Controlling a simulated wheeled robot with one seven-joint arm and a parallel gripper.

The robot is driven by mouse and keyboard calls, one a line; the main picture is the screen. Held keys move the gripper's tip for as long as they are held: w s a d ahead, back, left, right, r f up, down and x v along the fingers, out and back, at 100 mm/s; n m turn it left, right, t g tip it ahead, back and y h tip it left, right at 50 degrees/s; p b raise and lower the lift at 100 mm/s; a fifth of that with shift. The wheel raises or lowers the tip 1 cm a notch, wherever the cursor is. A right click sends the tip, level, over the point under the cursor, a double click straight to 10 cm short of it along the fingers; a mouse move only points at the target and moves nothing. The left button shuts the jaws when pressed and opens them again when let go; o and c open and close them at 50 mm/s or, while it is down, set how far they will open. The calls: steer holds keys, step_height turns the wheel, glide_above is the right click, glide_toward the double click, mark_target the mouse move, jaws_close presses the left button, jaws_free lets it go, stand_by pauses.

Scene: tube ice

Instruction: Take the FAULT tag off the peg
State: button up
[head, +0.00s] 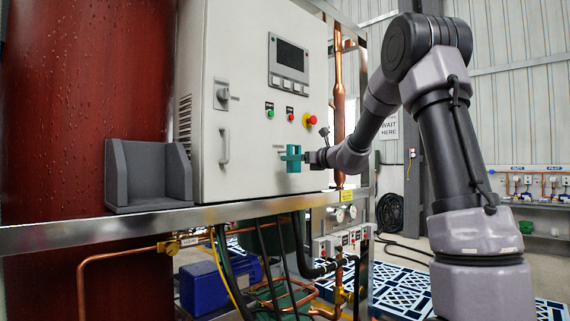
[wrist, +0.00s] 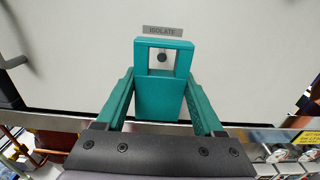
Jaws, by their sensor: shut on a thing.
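The tag is a teal block with a square window in its upper part, seen in the wrist view (wrist: 160,98). No FAULT lettering is readable on it. The dark round end of the peg (wrist: 162,57) shows inside the window, just under the ISOLATE label (wrist: 163,31). My gripper (wrist: 160,82) has its two teal fingers along the tag's left and right sides and is shut on it. In the head view, my gripper (head: 293,157) is at the cabinet front; tag and fingers blend together there.
The pale control cabinet (head: 225,100) carries buttons, a red emergency stop (head: 310,120), a handle (head: 224,146) and a rotary switch (head: 222,95). A grey open holder (head: 150,180) stands on the metal ledge to the left. Pipes and gauges lie below.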

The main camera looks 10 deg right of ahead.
steer(key=shift+v, duration=1.3)
